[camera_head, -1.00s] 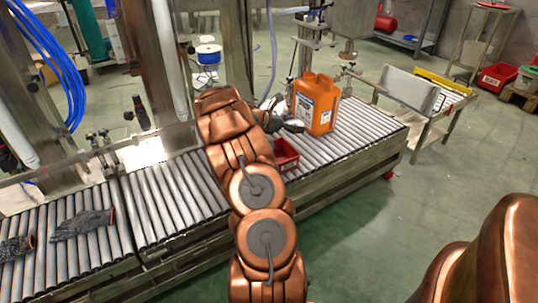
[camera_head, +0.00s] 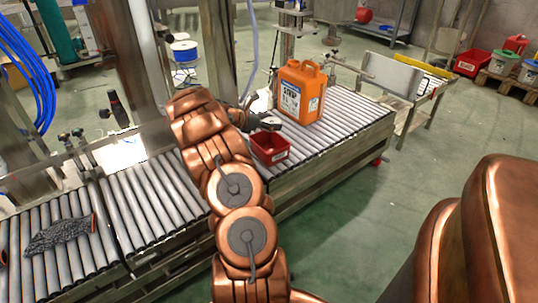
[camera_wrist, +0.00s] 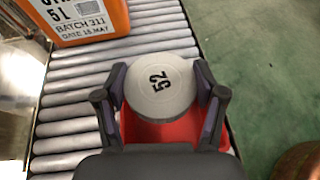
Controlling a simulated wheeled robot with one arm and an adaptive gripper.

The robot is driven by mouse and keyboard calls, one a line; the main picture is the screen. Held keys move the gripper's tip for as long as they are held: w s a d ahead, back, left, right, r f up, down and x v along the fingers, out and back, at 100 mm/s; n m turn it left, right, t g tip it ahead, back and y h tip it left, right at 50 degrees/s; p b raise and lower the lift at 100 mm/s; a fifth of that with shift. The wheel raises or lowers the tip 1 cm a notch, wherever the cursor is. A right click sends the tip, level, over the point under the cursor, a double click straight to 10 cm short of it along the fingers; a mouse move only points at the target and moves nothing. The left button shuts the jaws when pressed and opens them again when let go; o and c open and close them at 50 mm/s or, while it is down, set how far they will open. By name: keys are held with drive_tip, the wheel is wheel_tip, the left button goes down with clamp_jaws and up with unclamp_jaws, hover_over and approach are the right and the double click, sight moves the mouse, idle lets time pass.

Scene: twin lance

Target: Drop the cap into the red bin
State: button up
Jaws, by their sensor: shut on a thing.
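The cap (camera_wrist: 160,88) is a round, pale grey disc marked "52". My gripper (camera_wrist: 160,78) is shut on it, one finger at each side. In the head view the cap (camera_head: 271,122) shows small, held above the rear of the red bin (camera_head: 270,148). The red bin is a small open box on the roller conveyor, just right of my arm. In the wrist view the red bin (camera_wrist: 150,130) lies below the cap, which, with my gripper, hides much of it. The bin's inside is mostly hidden there.
An orange jug (camera_head: 301,92) stands on the conveyor (camera_head: 350,113) close behind and right of the bin. A grey glove (camera_head: 60,235) lies on the rollers at left.

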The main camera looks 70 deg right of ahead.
drive_tip(key=shift+f, duration=0.45)
drive_tip(key=o, duration=1)
drive_tip(key=v, duration=1.2)
